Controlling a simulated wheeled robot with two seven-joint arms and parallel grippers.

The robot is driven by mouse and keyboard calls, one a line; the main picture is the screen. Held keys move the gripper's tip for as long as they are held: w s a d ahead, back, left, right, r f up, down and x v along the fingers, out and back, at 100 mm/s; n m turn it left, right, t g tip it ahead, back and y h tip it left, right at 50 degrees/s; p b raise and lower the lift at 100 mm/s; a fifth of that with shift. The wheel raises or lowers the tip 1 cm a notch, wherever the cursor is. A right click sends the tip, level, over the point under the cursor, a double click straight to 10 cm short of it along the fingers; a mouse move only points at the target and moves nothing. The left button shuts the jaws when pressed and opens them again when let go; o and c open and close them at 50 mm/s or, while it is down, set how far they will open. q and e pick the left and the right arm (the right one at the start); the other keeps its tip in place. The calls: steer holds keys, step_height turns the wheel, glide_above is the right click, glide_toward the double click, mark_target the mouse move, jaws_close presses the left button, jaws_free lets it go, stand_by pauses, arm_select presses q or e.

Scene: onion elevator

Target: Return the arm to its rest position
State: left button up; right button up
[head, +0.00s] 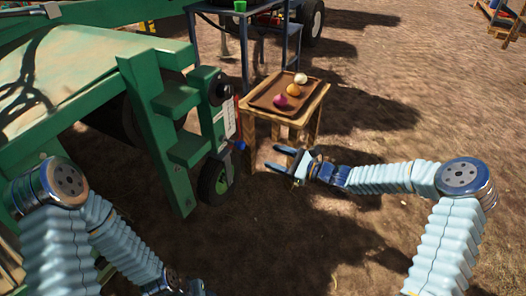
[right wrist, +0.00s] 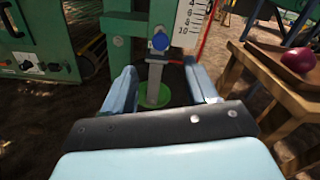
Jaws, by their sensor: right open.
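My right gripper (head: 283,160) is open and empty in the head view, held in the air in front of the wooden stand and right of the green machine. In the right wrist view its two fingers (right wrist: 160,92) are spread apart, with a blue knob (right wrist: 160,41) and a grey post beyond them. The fingers look apart from the knob. My left arm comes in at the lower left of the head view, and its gripper is mostly cut off at the bottom edge, so its jaws cannot be made out.
A small wooden stand (head: 318,100) holds a brown tray (head: 262,103) with a red onion (head: 280,100), an orange onion (head: 293,90) and a white onion (head: 300,78). The green machine (head: 150,95) with a wheel (head: 215,182) fills the left. Bare ground lies open at right.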

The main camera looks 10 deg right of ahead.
steer(key=shift+s+d, duration=0.3)
steer(key=shift+d, duration=0.05)
steer(key=s+a+f+n+g+h+p, duration=0.2)
steer(key=s+a+f+n+g, duration=0.15)
steer(key=s, duration=0.25)
steer(key=s+a+f+n+g+h+p, duration=0.1)
steer(key=s+a+f+n+g, duration=0.15)
steer(key=s+f, duration=0.3)
steer(key=s+a+f+n+g+h+p, duration=0.2)
steer(key=s+f+n+g, duration=0.15)
steer(key=s, duration=0.35)
steer(key=s+d+f+n+h+p, duration=0.3)
steer(key=s+d+n+h+p, duration=0.1)
steer(key=s+n, duration=0.6)
steer(key=shift+s+d+f+h, duration=0.2)
steer(key=shift+s+d+h, duration=0.5)
steer(key=shift+s, duration=0.3)
